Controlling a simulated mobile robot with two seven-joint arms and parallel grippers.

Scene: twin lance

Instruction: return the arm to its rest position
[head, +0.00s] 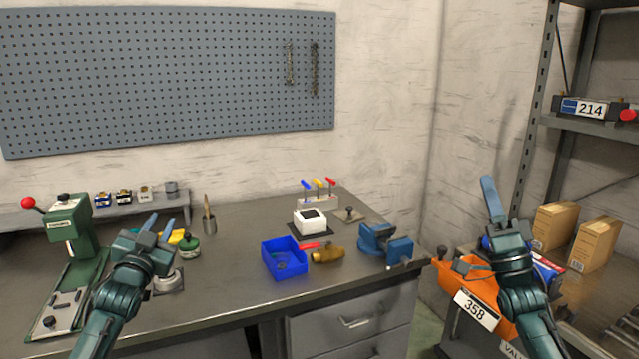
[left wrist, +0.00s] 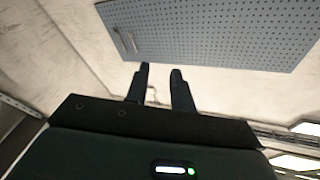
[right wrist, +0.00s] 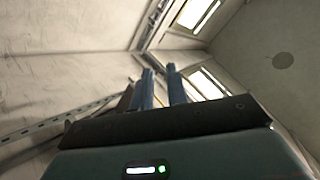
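My left gripper (head: 161,220) is raised over the left part of the bench, its fingers pointing up and away. The left wrist view shows its two fingers (left wrist: 160,75) apart with nothing between them. My right gripper (head: 488,183) points up at the right, in front of the wall and shelf. In the head view its fingers overlap. In the right wrist view its fingers (right wrist: 160,71) stand a narrow gap apart, with nothing between them. Neither gripper touches any object.
The workbench (head: 230,295) carries a green press (head: 70,235), a blue bin (head: 284,258), a white device (head: 310,222) and a blue vise (head: 385,242). An orange case (head: 465,285) lies behind my right arm. A metal shelf (head: 590,128) stands at the right.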

